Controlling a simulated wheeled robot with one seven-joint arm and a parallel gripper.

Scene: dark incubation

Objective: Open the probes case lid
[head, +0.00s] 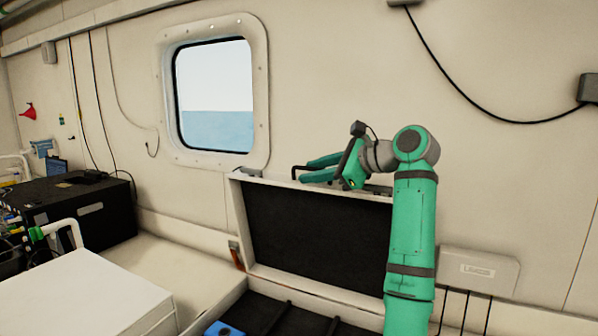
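The probes case stands at the bottom centre of the head view. Its lid (315,222) is raised and stands steeply upright, its dark inner lining facing me. The case base (290,316) lies open below it, with a dark interior. My gripper (312,169) is at the lid's top edge, its green fingers pointing left. The two fingers look apart, so it appears open. A dark handle-like bar (296,171) shows beside the fingertips; I cannot tell whether they touch it. My arm hides the lid's right end.
A blue item (222,328) shows at the case base's left front. A white box (85,290) stands at the lower left, with a black equipment box (80,212) behind it. The wall with a window (214,95) rises close behind the lid. A grey wall box (478,268) is at right.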

